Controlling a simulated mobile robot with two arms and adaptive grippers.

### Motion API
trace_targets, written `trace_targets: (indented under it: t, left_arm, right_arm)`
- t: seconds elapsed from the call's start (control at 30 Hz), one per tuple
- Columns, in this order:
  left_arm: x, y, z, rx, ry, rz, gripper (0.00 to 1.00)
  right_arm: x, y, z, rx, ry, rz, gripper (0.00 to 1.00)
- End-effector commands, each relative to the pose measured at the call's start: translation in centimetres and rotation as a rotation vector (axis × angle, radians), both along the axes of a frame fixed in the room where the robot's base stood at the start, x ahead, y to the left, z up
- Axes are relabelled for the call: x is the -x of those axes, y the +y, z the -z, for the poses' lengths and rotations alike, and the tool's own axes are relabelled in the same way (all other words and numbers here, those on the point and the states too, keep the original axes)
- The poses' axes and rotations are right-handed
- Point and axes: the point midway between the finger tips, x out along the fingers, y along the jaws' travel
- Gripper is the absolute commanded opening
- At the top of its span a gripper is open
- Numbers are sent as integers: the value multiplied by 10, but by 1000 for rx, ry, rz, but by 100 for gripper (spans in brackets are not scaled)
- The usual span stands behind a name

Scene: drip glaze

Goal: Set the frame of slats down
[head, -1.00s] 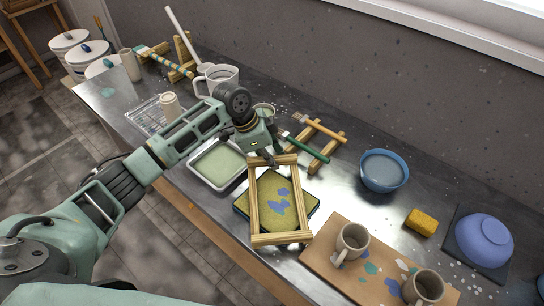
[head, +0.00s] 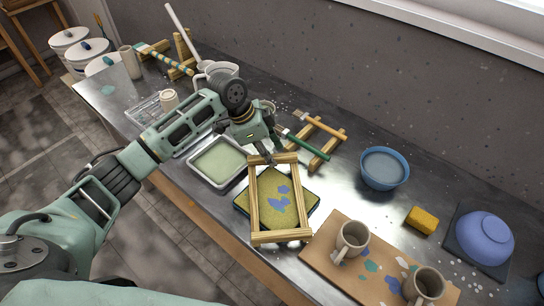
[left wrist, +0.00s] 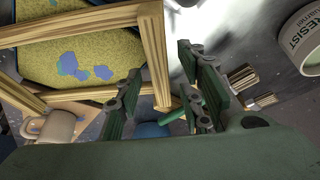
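The frame of slats (head: 254,205) is a pale wooden rectangle. It lies over the yellow slab with blue patches (head: 298,186), with its front end reaching past the slab's edge. The frame also shows at the left of the left wrist view (left wrist: 153,48). My left gripper (head: 270,156) is at the far end of the frame in the head view. Its two fingers stand apart in the left wrist view (left wrist: 160,98), with nothing clamped between them. Whether a finger still touches the frame, I cannot tell. My right gripper is not in view.
A tray of pale green glaze (head: 220,161) stands left of the frame. Brushes lie on a wooden rack (head: 326,146) behind it. A board (head: 330,262) with mugs is at the front right, near a blue bowl (head: 384,168) and a yellow sponge (head: 422,220).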

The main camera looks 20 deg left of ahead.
Motion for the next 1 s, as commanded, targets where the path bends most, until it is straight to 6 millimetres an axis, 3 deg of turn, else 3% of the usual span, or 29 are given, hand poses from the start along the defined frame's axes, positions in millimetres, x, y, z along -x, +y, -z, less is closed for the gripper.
trace_targets:
  t: [0.2, 0.43, 0.6, 1.0]
  left_arm:
    - [6, 18, -45, -1, -5, -1, 35]
    - [13, 30, -79, 0, -2, 1, 35]
    - [15, 33, -88, 0, 0, 0, 35]
    - [15, 35, -89, -2, 1, -2, 35]
  right_arm:
    - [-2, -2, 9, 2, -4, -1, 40]
    - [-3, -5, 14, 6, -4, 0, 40]
    - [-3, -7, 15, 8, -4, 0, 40]
    - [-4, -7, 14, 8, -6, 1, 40]
